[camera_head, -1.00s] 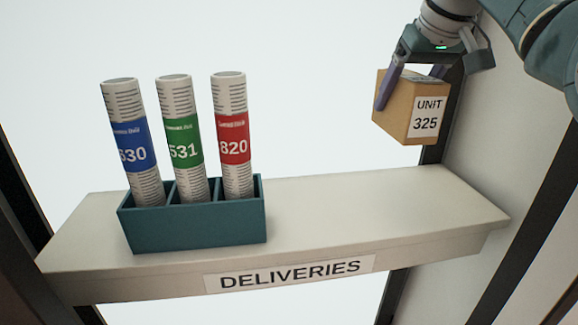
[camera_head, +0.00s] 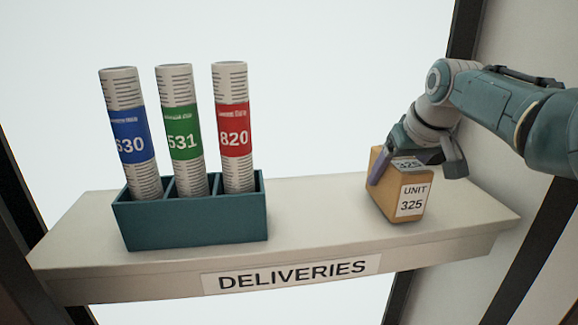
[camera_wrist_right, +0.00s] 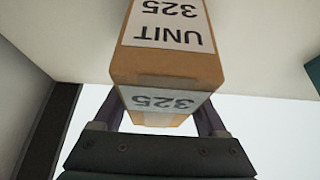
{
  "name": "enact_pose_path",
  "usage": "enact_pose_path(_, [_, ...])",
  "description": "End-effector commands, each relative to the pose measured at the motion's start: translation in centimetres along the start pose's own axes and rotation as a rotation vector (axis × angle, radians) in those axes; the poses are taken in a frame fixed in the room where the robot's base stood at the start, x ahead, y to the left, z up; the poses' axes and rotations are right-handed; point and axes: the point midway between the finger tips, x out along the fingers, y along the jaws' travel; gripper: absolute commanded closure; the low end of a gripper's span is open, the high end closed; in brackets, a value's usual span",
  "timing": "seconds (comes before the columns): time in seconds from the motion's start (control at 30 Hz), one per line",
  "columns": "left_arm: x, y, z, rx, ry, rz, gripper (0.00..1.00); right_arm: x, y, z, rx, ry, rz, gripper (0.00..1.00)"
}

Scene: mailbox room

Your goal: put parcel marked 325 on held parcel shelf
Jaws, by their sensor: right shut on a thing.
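The parcel marked UNIT 325 (camera_head: 392,200) is a tan box with white labels. In the head view it is at the right part of the shelf labelled DELIVERIES (camera_head: 320,225), low over or touching its top; I cannot tell which. My right gripper (camera_head: 413,160) is shut on the parcel from above, one purple finger along its left side. The parcel also fills the upper middle of the right wrist view (camera_wrist_right: 165,65), between the fingers. No shelf labelled for held parcels shows. My left gripper is not in view.
A teal rack (camera_head: 190,225) on the left of the shelf holds three upright tubes marked 630 (camera_head: 131,135), 531 (camera_head: 182,132) and 820 (camera_head: 234,130). Bare shelf lies between rack and parcel. A pale wall panel (camera_head: 535,225) stands at the right.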

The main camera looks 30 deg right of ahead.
Motion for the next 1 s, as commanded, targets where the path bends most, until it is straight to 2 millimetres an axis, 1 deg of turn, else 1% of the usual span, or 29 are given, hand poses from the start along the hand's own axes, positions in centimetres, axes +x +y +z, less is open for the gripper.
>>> enact_pose_path(0.13, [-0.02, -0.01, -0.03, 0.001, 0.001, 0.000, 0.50, -0.13, 0.00, -0.22, 0.000, 0.005, 0.000, 1.00])
enact_pose_path(0.5, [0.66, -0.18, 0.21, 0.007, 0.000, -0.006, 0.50, 0.80, 0.01, 0.33, 0.000, 0.004, 0.000, 1.00])
enact_pose_path(0.53, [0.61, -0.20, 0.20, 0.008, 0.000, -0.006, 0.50, 0.83, -0.01, 0.47, 0.000, 0.000, 0.000, 0.23])
enact_pose_path(0.73, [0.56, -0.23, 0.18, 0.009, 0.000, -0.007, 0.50, 0.79, -0.01, 0.45, 0.000, 0.000, 0.000, 0.00])
enact_pose_path(1.0, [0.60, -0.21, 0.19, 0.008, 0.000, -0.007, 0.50, 0.73, -0.01, 0.40, 0.000, 0.000, 0.000, 0.00])
